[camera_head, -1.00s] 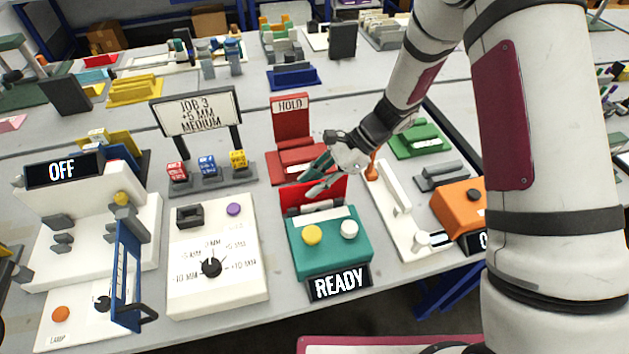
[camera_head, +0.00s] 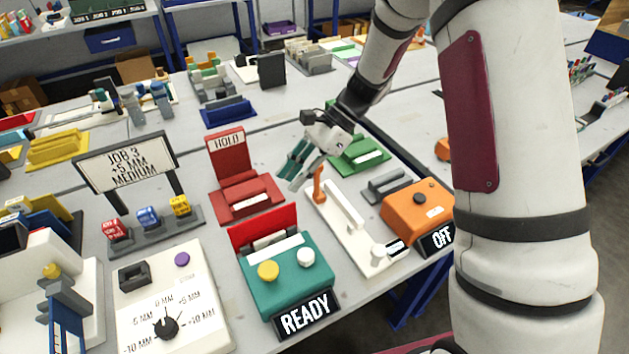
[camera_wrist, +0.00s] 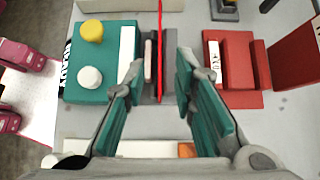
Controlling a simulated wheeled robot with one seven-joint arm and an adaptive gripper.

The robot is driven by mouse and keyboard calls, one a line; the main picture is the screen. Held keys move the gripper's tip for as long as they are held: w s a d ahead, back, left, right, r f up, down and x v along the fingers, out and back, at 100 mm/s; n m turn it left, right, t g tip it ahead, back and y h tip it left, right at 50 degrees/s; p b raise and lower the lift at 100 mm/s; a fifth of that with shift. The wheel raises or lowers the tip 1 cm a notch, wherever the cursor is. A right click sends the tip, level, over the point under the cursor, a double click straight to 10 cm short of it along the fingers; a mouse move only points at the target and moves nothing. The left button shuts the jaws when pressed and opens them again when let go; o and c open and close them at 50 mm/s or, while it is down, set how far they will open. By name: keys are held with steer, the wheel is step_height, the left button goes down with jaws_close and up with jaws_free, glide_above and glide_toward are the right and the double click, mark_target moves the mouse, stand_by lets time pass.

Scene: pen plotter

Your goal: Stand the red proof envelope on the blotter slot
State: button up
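The red envelope (camera_head: 262,226) stands upright as a thin red panel at the back of the teal READY machine (camera_head: 288,280). In the wrist view the envelope (camera_wrist: 161,50) is seen edge-on, ahead of the gap between my fingers. My gripper (camera_head: 298,163) is open and empty, raised above the table and up to the right of the envelope in the head view. Its two teal fingers (camera_wrist: 165,85) are wide apart. A green slotted base (camera_head: 358,153) with a white label lies behind it to the right; I cannot tell whether this is the blotter slot.
A red HOLD stand (camera_head: 240,196) is behind the teal machine. A white tray with an orange lever (camera_head: 319,185), a grey slotted base (camera_head: 388,184) and an orange OFF box (camera_head: 418,207) stand to the right. A white dial panel (camera_head: 172,300) is left.

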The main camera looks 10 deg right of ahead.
steer(key=s+d+r+n+t+h, duration=0.2)
steer(key=s+d+r+n+h, duration=0.1)
steer(key=s, duration=0.5)
steer(key=s+d+r+n+t+h, duration=0.2)
steer(key=s+d+r+n+h, duration=0.1)
steer(key=s+d+r+n, duration=0.2)
steer(key=s+d+r+n+t+h, duration=0.2)
steer(key=s+d+r+n, duration=0.2)
steer(key=s+r, duration=0.6)
steer(key=s+n, duration=0.1)
steer(key=n, duration=0.1)
steer(key=shift+s+r+n+t+h, duration=0.2)
steer(key=shift+s+n+t+h, duration=0.15)
steer(key=shift+n+t+h, duration=0.05)
